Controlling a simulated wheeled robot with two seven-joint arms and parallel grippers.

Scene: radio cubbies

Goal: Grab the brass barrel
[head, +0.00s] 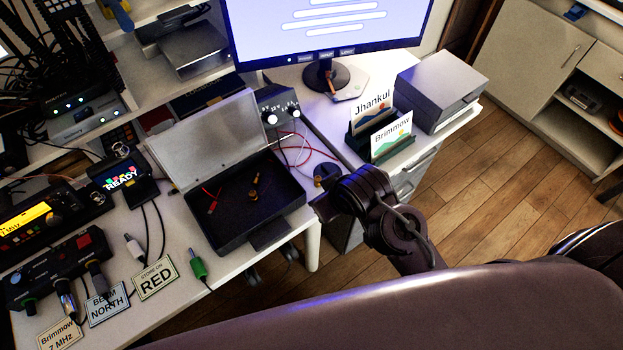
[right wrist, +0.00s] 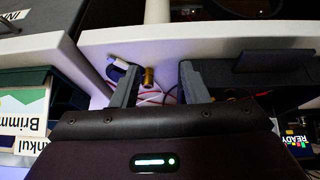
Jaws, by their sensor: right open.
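A small brass barrel (right wrist: 149,77) shows in the right wrist view between the two fingers of my right gripper (right wrist: 160,75). It stands near red and white cables, beside the dark case, and a gap shows on both sides of it. My right gripper (head: 345,193) is open; in the head view it is over the table's front edge, just right of the open case (head: 228,235). Another small brass piece (head: 254,192) lies inside the case. My left gripper is not in view.
A card holder (head: 392,150) with name cards and a grey box (head: 440,90) stand to the right. A black control box (head: 277,108) with knobs is behind the case. A monitor (head: 325,25) stands at the back. Radios, plugs and labels crowd the left.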

